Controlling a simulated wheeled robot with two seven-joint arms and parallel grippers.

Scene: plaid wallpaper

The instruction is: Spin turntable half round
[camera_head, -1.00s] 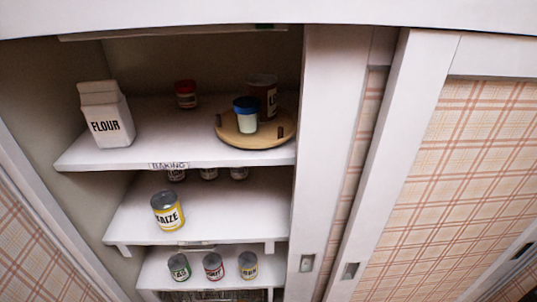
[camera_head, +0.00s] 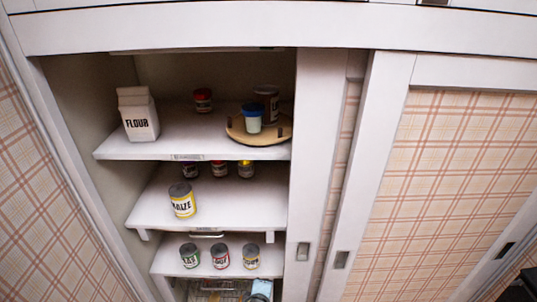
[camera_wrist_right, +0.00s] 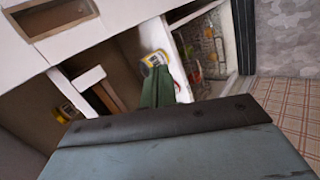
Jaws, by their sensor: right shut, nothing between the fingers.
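The turntable (camera_head: 262,139) is a round wooden disc on the right of the top shelf, with short dark pegs near its rim. A blue-lidded jar (camera_head: 253,120) and a taller dark can with a pale label (camera_head: 267,98) stand on it. Neither gripper shows in the head view. My right gripper (camera_wrist_right: 159,88) shows in the right wrist view, with its green fingers together and empty. A yellow-labelled can (camera_wrist_right: 156,59) appears beyond the fingertips; the turntable cannot be made out there. My left gripper is out of view.
The top shelf (camera_head: 190,142) also holds a flour carton (camera_head: 138,114) and a red-lidded jar (camera_head: 203,100). A maize can (camera_head: 182,199) and several other cans stand on lower shelves. The cabinet's upright and sliding door (camera_head: 312,180) close off the right side.

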